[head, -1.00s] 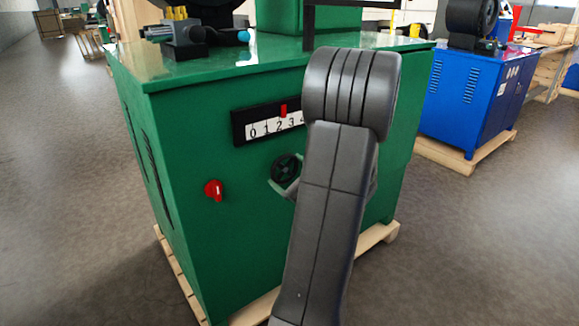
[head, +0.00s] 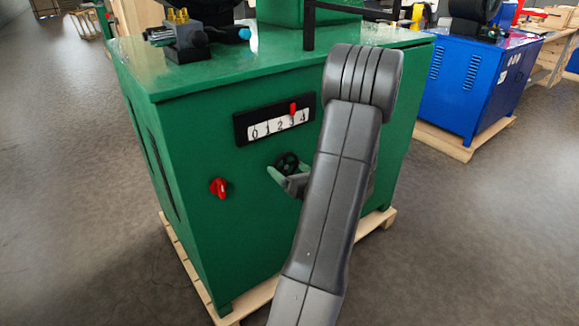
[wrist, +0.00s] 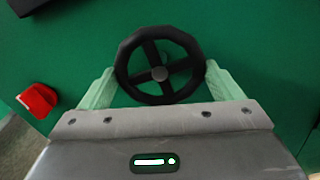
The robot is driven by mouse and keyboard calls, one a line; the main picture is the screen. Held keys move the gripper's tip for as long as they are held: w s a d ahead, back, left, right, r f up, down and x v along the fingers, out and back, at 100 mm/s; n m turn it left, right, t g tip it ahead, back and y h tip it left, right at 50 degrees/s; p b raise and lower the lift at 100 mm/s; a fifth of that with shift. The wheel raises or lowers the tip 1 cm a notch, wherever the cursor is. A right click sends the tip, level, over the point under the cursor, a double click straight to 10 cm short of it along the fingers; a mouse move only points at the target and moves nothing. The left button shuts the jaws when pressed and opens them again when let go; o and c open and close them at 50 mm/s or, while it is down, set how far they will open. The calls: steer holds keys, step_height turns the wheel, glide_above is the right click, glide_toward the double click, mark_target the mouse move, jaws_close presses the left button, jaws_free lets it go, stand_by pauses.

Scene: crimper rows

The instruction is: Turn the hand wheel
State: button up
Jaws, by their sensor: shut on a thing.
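The black hand wheel (head: 287,163) is on the front of the green machine (head: 250,215); it also shows in the wrist view (wrist: 160,95), with four spokes and a grey hub. My gripper (wrist: 160,84) is shut on it, its pale green fingers at the wheel's left and right rim. In the head view my gripper (head: 284,169) is partly hidden behind my arm. Above the wheel is a black-framed scale (head: 268,129) numbered 0 to 4. Its red pointer (head: 293,108) stands at about the 3.
A red knob (head: 219,187) is left of the wheel and also shows in the wrist view (wrist: 38,100). A vise-like grey fixture (head: 187,42) is on the machine top. A blue machine (head: 467,95) stands at the right. Open floor (head: 85,180) lies at the left.

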steer(key=shift+f, duration=0.1)
stand_by(0.3)
steer(key=o, duration=0.8)
steer(key=shift+s, duration=0.1)
steer(key=p+v, duration=0.1)
steer(key=v, duration=1.2)
steer(key=shift+s+d, duration=0.3)
steer(key=b+x, duration=0.1)
steer(key=x, duration=1.3)
